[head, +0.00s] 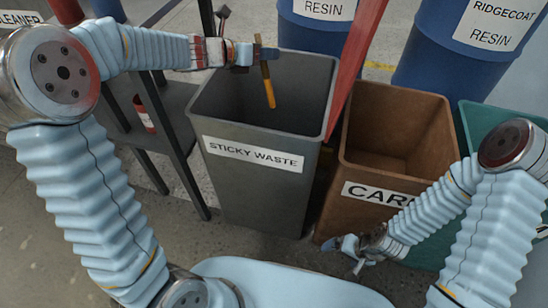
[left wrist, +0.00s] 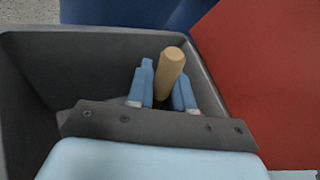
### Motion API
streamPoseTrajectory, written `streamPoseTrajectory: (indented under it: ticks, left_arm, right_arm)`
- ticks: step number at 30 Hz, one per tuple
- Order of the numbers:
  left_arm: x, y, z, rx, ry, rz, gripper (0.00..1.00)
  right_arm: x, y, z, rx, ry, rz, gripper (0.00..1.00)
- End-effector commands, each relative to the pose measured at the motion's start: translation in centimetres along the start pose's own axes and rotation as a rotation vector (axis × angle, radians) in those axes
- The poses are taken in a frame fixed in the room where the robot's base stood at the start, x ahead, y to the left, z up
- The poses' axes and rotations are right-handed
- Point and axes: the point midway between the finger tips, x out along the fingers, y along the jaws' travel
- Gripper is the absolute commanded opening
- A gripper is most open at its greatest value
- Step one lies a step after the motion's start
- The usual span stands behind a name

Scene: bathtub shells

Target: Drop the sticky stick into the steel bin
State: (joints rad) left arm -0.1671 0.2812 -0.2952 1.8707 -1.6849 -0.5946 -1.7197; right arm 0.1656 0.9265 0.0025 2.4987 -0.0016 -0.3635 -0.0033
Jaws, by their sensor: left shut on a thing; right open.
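The stick (head: 268,88) is a short orange-tan rod hanging down at a slight tilt over the opening of the grey steel bin labelled STICKY WASTE (head: 222,122). My left gripper (head: 264,54) is shut on the stick's upper part, above the bin's back half. In the left wrist view the stick's tan end (left wrist: 172,66) rises between the two blue fingers (left wrist: 162,92), with the dark bin wall (left wrist: 60,70) around it. My right gripper (head: 350,252) is open and empty, low in front of the brown bin.
A brown bin labelled CAR… (head: 400,110) stands right of the grey bin, its label partly covered by my right arm. A red upright panel (head: 352,62) rises between them. Blue resin drums (head: 318,32) stand behind. A dark metal rack (head: 172,110) is on the left.

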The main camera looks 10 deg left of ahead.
Motion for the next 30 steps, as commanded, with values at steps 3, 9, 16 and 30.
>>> streamPoseTrajectory:
  ticks: [3, 9, 16, 30]
  left_arm:
    - [0.4, 0.3, -0.9, 0.0, -0.001, 0.0, 0.0]
    - [0.3, 0.3, -0.8, 0.001, -0.001, 0.0, 0.0]
    - [0.3, 0.3, -0.8, 0.001, -0.001, 0.0, 0.48]
    - [-1.9, 0.4, -0.7, 0.0, -0.004, 0.003, 0.5]
  right_arm:
    - [0.8, 0.5, -0.1, 0.003, 0.004, 0.003, 0.99]
    - [0.6, 0.5, -0.2, 0.003, 0.005, 0.004, 0.99]
    - [0.7, 0.5, -0.1, 0.003, 0.004, 0.004, 0.99]
    - [0.5, 0.4, -0.1, 0.003, 0.003, 0.003, 0.99]
